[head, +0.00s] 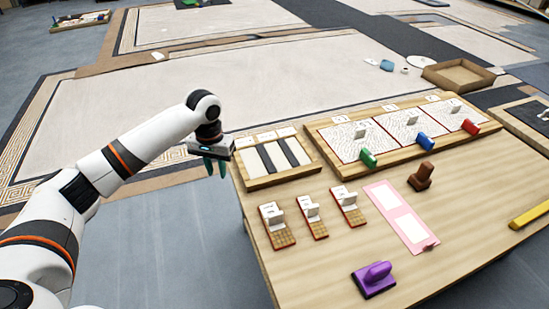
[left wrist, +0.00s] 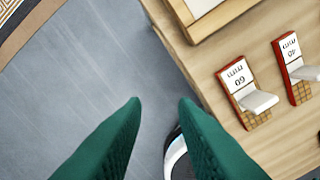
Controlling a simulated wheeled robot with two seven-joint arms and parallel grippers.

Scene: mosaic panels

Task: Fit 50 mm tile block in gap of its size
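Three tile blocks with white handles, white labels and brown tiled ends stand in a row on the table: the left one (head: 276,226), the middle one (head: 312,216) and the right one (head: 347,206). In the left wrist view the nearest block (left wrist: 246,94) seems labelled 60 and the other block (left wrist: 297,70) 40. The right block's label is too small to read in the head view. A wooden frame (head: 284,178) with pale and dark strips lies behind them. My left gripper (head: 216,168) is open and empty, with green fingers, left of the frame beyond the table edge. My right gripper is not in view.
A pink card (head: 401,216), brown stamp (head: 421,177) and purple tool (head: 374,279) stand nearer. The table's front left is clear.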

